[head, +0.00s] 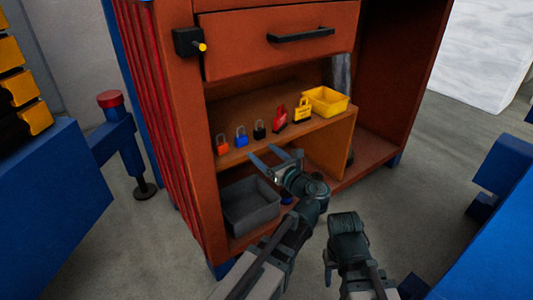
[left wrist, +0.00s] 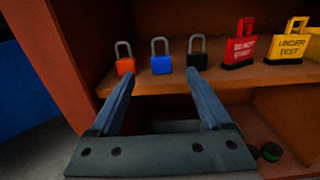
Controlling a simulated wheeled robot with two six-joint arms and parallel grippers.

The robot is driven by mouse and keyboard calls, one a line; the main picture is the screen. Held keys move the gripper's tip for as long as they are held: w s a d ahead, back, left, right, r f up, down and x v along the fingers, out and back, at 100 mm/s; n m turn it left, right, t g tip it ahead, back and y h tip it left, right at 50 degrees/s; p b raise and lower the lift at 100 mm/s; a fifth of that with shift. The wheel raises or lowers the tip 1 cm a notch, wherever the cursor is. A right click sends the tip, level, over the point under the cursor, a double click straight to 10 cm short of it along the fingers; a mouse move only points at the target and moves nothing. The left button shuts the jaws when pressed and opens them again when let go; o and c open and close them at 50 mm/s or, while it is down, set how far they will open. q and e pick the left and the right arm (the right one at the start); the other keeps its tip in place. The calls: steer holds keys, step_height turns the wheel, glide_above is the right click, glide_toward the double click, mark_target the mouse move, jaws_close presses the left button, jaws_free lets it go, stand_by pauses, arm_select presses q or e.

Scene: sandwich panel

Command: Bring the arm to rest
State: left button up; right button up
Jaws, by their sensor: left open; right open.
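My left gripper (head: 261,152) is open and empty in front of the shelf that holds the padlocks. In the left wrist view its two fingers (left wrist: 162,78) are spread, and nothing is between them. Beyond the fingertips stand an orange padlock (left wrist: 125,66), a blue padlock (left wrist: 161,64) and a black padlock (left wrist: 197,61) on the shelf; I see no contact with them. My right gripper (head: 328,268) is lower, in front of the cabinet at the bottom middle of the head view. Only part of it shows, and nothing is seen held.
A red tagged lock (head: 279,116), a yellow tagged lock (head: 302,110) and a yellow bin (head: 326,101) share the shelf (head: 245,102). A grey bin (head: 250,205) sits below. A drawer (head: 280,45) is above.

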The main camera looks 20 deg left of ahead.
arm_select(q)
steer(key=s+a+f+n+g+h, duration=0.1)
steer(key=s+f+n+g+h, duration=0.4)
steer(key=f+n, duration=0.5)
steer(key=s+f+n+g+h, duration=0.45)
steer(key=s+f+n, duration=0.25)
steer(key=f+n, duration=0.3)
steer(key=s+d+r+n+g+h+p, duration=0.1)
steer(key=s+d+r+h+p, duration=0.2)
steer(key=d, duration=0.5)
steer(key=s+d+r+g+h+p, duration=0.1)
steer(key=s+d+r+p, duration=0.25)
steer(key=s+d, duration=0.35)
step_height(320, 180, up, 36)
steer(key=w+d+p, duration=0.1)
steer(key=p, duration=3.7)
steer(key=shift+r+n, duration=0.15)
steer(key=shift+n, duration=0.15)
arm_select(e)
step_height(320, 180, up, 45)
steer(key=shift+f, duration=0.2)
arm_select(q)
steer(key=shift+t, duration=0.25)
arm_select(e)
steer(key=shift+c, duration=0.2)
